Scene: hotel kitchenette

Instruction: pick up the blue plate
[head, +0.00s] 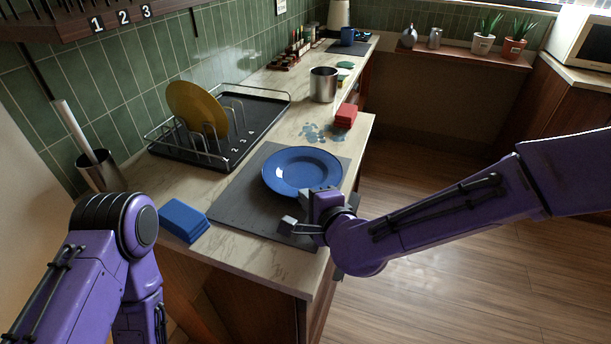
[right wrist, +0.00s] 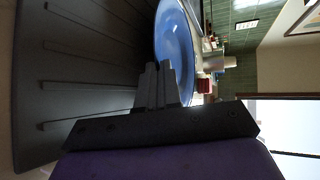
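The blue plate (head: 302,170) lies on a dark grey mat (head: 240,205) on the counter. It also shows in the right wrist view (right wrist: 174,42), beyond the fingers. My right gripper (head: 288,224) is over the near part of the mat, just in front of the plate's near rim. In the right wrist view its two fingers (right wrist: 158,80) are close together with nothing seen between them. My right wrist hides a little of the plate's near right side from the head. My left arm is at the lower left; its gripper is out of the picture.
A dish rack (head: 262,108) with a yellow plate (head: 195,107) stands behind left of the mat. A blue block-like stack (head: 184,220) lies to the left, a red one (head: 346,115) behind the plate. A metal pot (head: 323,85) stands farther back. The counter edge is close on the right.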

